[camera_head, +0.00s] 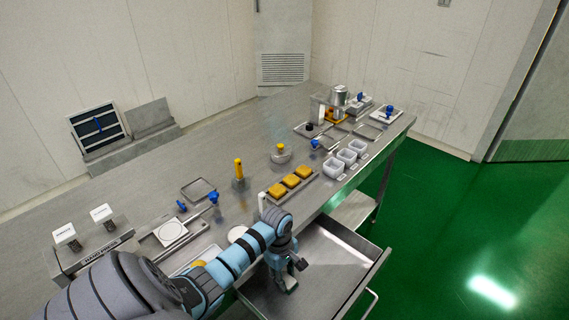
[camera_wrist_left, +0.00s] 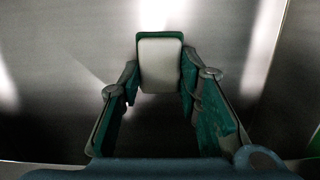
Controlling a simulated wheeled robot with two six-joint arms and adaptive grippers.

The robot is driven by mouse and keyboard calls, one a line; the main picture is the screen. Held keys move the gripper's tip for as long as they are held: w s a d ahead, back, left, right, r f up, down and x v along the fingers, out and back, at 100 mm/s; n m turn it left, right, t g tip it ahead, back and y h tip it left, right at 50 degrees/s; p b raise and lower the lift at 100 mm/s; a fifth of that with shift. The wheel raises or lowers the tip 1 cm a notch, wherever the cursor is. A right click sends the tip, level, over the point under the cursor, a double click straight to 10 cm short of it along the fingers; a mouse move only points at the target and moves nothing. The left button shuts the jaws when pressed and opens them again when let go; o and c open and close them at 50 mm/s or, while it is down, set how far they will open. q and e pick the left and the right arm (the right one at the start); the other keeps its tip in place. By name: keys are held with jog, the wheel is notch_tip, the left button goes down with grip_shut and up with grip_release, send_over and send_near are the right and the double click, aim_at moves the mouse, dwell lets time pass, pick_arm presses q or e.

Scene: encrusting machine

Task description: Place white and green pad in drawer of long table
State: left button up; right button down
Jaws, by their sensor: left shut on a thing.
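The drawer (camera_head: 340,262) of the long table (camera_head: 145,175) is pulled open at the front, and its visible floor is bare metal. My left gripper (camera_head: 291,275) is over the drawer, pointing down. In the left wrist view the white and green pad (camera_wrist_left: 160,62) sits between the fingertips, its white face framed by a green edge. The left gripper is shut on it. The drawer's metal floor shows behind the pad; I cannot tell whether the pad touches it. In the head view the pad is mostly hidden by the gripper. My right gripper is not in view.
The drawer's front wall (camera_head: 369,277) stands right of the gripper. Green floor is clear at right.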

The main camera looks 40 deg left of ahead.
pick_arm(q)
jog(key=shift+s+r, duration=0.15)
jog(key=shift+s, duration=0.15)
jog(key=o, duration=0.8)
jog(key=shift+f, duration=0.2)
jog(key=o, duration=0.4)
jog(key=shift+w, duration=0.1)
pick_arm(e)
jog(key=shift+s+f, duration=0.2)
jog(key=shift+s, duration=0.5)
pick_arm(q)
jog(key=shift+r, duration=0.1)
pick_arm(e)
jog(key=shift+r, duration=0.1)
pick_arm(q)
jog(key=shift+r, duration=0.35)
notch_tip(320, 180, up, 12)
jog(key=a+p, duration=0.1)
jog(key=shift+a+f, duration=0.2)
jog(key=shift+f, duration=0.05)
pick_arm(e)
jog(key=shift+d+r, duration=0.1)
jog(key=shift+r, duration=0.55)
